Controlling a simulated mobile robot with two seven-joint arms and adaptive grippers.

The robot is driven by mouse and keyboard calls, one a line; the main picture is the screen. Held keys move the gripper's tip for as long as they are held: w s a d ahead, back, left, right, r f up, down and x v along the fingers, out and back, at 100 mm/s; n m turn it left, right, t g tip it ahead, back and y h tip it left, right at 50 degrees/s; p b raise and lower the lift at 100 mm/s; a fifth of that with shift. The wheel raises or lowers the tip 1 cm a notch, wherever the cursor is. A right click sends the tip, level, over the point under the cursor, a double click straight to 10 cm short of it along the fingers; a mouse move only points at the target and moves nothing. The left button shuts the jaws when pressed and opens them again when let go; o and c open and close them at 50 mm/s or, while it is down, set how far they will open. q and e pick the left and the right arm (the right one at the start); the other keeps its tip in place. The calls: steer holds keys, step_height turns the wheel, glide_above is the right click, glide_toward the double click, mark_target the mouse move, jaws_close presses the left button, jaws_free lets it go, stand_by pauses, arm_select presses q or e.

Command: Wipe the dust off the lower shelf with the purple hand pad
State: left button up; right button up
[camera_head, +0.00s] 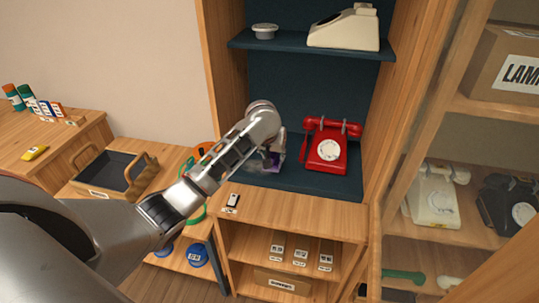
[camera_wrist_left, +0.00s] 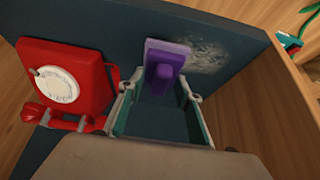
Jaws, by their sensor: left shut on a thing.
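My left gripper (camera_head: 276,150) reaches into the cabinet over the dark blue lower shelf (camera_head: 318,184). It is shut on the purple hand pad (camera_wrist_left: 165,62), which also shows partly behind the fingers in the head view (camera_head: 273,162). In the left wrist view the pad lies at or just above the shelf surface; I cannot tell if it touches. A pale grey dust patch (camera_wrist_left: 208,54) lies right beside the pad in that view. In the head view the dust is mostly hidden by my arm. My right gripper is not in view.
A red dial phone (camera_head: 327,150) stands on the lower shelf, close to the gripper on the right. The upper shelf (camera_head: 290,45) holds a cream device (camera_head: 344,30) and a small pale dish (camera_head: 265,31). A wooden-handled tray (camera_head: 110,172) stands at left.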

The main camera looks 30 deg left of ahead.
arm_select(q)
steer(key=shift+a, duration=0.1)
steer(key=shift+s+a+r, duration=0.1)
steer(key=shift+s+a, duration=0.35)
steer(key=shift+a, duration=1.3)
steer(key=shift+s+a+r, duration=0.1)
steer(key=shift+s+a, duration=0.3)
steer(key=shift+a, duration=1.3)
steer(key=shift+s+a+r, duration=0.1)
steer(key=shift+s+a, duration=0.35)
steer(key=shift+a, duration=1.3)
steer(key=shift+w+a+r, duration=0.15)
steer(key=shift+w+r, duration=0.05)
steer(key=shift+w+d, duration=0.1)
steer(key=shift+d, duration=0.1)
steer(key=shift+w+d, duration=0.2)
steer(key=shift+d, duration=0.8)
steer(key=shift+w+d, duration=0.2)
steer(key=shift+d, duration=0.8)
steer(key=shift+w+d+r, duration=0.1)
steer(key=shift+w+d, duration=0.15)
steer(key=shift+d, duration=0.8)
steer(key=shift+w+d+r, duration=0.1)
steer(key=shift+w+d, duration=0.2)
steer(key=shift+d, duration=0.8)
steer(key=shift+w+d+r, duration=0.1)
steer(key=shift+w+d, duration=0.15)
steer(key=shift+d, duration=0.8)
steer(key=shift+a, duration=0.1)
